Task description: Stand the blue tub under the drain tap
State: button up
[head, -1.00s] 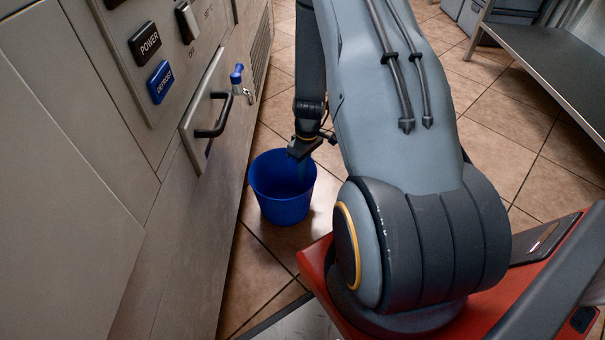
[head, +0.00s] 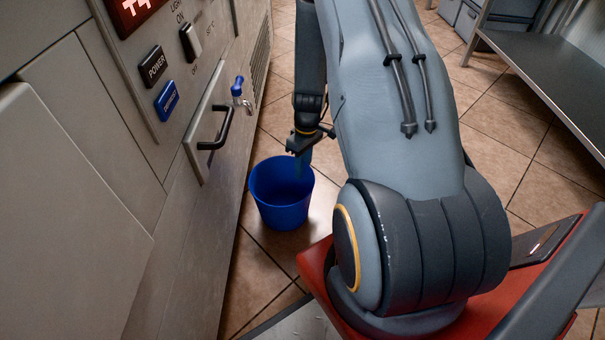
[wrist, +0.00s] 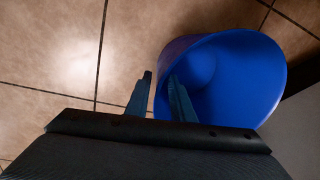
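The blue tub (head: 282,205) stands upright on the tiled floor, close to the front of the steel cabinet. The drain tap (head: 242,97), with a blue lever, sticks out of the cabinet. In the head view the tub appears below, right of and nearer than the tap. My gripper (head: 301,160) is at the tub's far right rim. In the wrist view the tub (wrist: 240,85) lies to the right, and my gripper's fingers (wrist: 160,76) straddle its near wall, one outside and one inside. A gap shows between them, so they look open. The lower fingertips are hard to see in the head view.
The cabinet (head: 190,220) fills the left side, with a black handle (head: 216,130) near the tap and POWER (head: 152,66) and blue (head: 167,100) buttons above. A metal shelf (head: 540,75) stands at the far right. Open tiled floor (head: 500,130) lies between.

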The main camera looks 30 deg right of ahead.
notch_tip(320, 180, up, 7)
jog(key=p, duration=0.3)
jog(key=shift+d, duration=0.4)
jog(key=shift+a, duration=0.1)
